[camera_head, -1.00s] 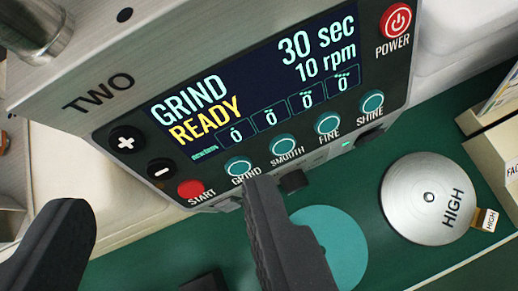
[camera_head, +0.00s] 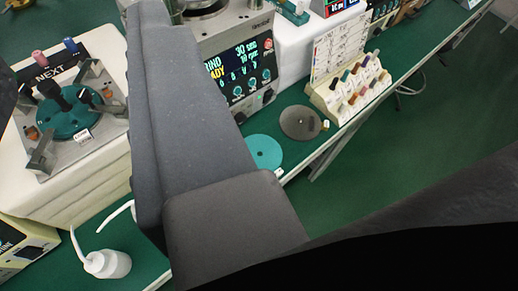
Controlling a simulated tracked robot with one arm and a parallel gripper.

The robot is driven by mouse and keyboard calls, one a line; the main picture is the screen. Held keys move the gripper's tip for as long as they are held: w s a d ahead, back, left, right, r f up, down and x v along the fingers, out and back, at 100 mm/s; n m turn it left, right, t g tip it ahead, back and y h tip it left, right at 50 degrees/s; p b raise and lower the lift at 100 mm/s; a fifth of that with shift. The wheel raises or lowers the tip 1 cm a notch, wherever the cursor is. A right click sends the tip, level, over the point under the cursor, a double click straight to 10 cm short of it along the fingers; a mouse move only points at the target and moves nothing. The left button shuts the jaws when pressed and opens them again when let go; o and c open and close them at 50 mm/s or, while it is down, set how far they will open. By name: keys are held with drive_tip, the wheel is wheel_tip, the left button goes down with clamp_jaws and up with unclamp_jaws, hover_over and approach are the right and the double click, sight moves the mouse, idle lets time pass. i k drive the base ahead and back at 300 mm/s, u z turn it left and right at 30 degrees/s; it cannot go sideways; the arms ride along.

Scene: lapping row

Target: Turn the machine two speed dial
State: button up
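The machine panel (camera_head: 266,62) stands at upper centre, partly covered on its left by a large dark grey part of my arm or gripper (camera_head: 205,130). Its screen (camera_head: 238,58) shows 30 sec and 10 rpm; the left words are cut off. Teal round buttons (camera_head: 252,82) sit below the screen. A small black knob (camera_head: 267,97) shows at the panel's lower edge; I cannot read a label on it. The grey part lies in front of the panel in the picture; contact cannot be seen. Two separate fingertips cannot be made out.
A teal disc (camera_head: 264,152) and a grey disc (camera_head: 299,122) lie on the green bench. A rack of coloured knobs (camera_head: 350,90) stands to the right. At left are a fixture marked NEXT (camera_head: 84,150) and a white bottle (camera_head: 107,263). Green floor lies at right.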

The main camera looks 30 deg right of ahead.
sight(241, 118)
drive_tip(key=k, duration=1.1)
drive_tip(key=u, duration=0.6)
drive_tip(key=i, duration=0.9)
drive_tip(key=z, duration=0.1)
